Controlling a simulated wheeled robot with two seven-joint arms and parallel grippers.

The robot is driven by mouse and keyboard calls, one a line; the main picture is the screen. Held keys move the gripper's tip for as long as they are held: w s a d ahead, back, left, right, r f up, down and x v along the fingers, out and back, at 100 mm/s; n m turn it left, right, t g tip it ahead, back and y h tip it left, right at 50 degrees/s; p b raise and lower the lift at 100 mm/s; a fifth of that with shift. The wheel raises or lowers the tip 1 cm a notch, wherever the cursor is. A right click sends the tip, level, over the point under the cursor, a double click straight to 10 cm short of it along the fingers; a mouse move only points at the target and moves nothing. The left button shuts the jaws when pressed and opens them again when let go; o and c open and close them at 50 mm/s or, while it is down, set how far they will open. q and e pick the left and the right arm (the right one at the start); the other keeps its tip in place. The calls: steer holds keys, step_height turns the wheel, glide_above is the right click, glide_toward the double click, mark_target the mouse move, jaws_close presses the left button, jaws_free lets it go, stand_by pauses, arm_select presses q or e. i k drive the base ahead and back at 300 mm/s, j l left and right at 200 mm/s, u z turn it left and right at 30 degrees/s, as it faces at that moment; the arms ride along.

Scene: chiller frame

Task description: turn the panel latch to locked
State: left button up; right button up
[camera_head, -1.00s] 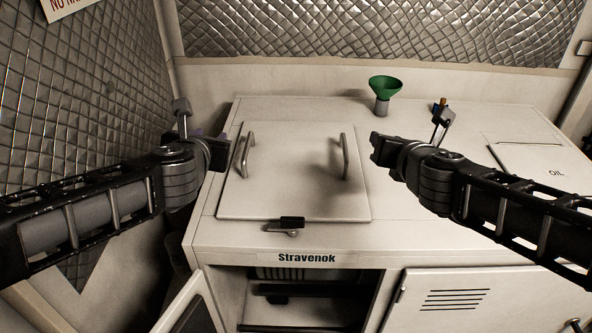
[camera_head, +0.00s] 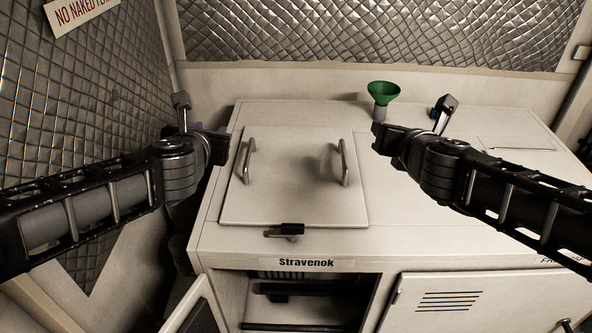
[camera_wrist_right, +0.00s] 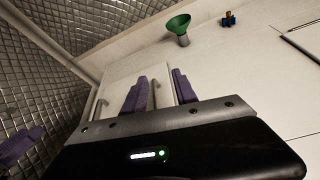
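The square panel (camera_head: 290,205) lies flat on top of the white cabinet, with two metal bar handles (camera_head: 247,162) and (camera_head: 344,163). The panel latch (camera_head: 287,230), a small black grip with a metal part, is at the panel's front edge; its lock state is not clear. My left gripper (camera_head: 222,146) hovers at the panel's left side, apart from the latch; its finger gap is not clear. My right gripper (camera_head: 380,138) is at the panel's right side. In the right wrist view its purple fingers (camera_wrist_right: 158,92) are apart, with a handle visible between them in the picture, not gripped.
A green funnel (camera_head: 383,92) stands at the back of the cabinet top. Another lid (camera_head: 515,143) is at the right. Below the front edge, a "Stravenok" label (camera_head: 306,263) sits over an open compartment (camera_head: 300,300). A quilted wall (camera_head: 75,100) is close on the left.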

mark_target(290, 231)
steer(key=k+l, duration=0.1)
steer(key=k, duration=0.9)
